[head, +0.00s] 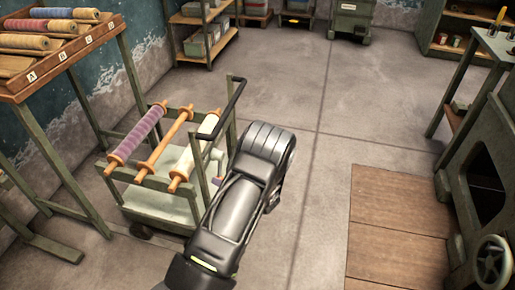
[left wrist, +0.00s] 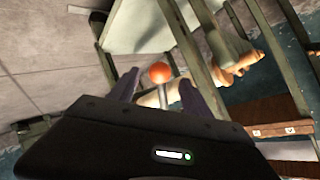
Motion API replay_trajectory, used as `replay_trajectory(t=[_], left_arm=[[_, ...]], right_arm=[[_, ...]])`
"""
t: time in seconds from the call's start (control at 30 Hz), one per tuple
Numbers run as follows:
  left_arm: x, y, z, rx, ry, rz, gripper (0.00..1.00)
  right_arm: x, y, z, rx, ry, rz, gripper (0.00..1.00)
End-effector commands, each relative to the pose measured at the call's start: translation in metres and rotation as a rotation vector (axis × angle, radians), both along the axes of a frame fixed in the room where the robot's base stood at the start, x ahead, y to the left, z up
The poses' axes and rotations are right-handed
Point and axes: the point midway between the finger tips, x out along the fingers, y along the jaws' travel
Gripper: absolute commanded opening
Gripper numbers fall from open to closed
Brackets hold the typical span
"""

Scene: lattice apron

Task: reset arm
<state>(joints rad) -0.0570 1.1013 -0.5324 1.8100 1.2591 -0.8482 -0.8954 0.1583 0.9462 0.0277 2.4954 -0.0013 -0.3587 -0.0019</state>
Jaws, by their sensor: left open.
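My left arm comes in from the bottom of the head view and reaches over the floor beside a green cart (head: 170,208). Its forearm hides most of the left gripper in that view. In the left wrist view my left gripper (left wrist: 160,82) is open, with its two dark fingers apart. An orange ball (left wrist: 160,72) on a grey stem shows between the fingers; I cannot tell whether they touch it. A roller's wooden end (left wrist: 245,63) lies beyond the fingers. My right gripper is in neither view.
The cart carries a purple roller (head: 136,137), a bare wooden roller (head: 165,145) and a pale roller (head: 194,150). A rack (head: 70,55) of rolls stands at left. A green machine (head: 490,180) with a handwheel stands at right. The middle floor is clear.

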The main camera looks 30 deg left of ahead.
Motion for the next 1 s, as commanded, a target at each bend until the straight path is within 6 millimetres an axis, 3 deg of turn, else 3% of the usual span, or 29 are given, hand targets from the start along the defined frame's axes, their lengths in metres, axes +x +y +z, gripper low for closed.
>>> replay_trajectory(t=[0.27,0.37,0.47,0.57,0.73,0.8,0.9,1.0], left_arm=[[-0.001,-0.003,-0.003,-0.011,0.002,-0.007,0.57],[-0.003,-0.016,-0.014,-0.055,0.005,-0.036,0.57],[-0.009,-0.043,-0.036,-0.142,0.015,-0.09,0.57],[-0.021,-0.088,-0.063,-0.283,0.033,-0.166,0.57],[-0.066,-0.205,-0.103,-0.621,0.094,-0.31,0.57],[-0.09,-0.253,-0.109,-0.756,0.131,-0.362,0.57],[-0.124,-0.31,-0.107,-0.916,0.184,-0.419,0.57],[-0.156,-0.355,-0.099,-1.045,0.242,-0.465,0.57]], right_arm=[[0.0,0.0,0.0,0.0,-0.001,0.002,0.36],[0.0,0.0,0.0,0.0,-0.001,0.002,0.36],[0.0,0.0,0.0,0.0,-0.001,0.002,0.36],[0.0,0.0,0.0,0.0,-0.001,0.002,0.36],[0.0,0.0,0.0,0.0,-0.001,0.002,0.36],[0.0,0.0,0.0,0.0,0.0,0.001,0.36],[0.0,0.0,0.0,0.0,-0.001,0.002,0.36],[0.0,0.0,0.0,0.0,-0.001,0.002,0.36]])
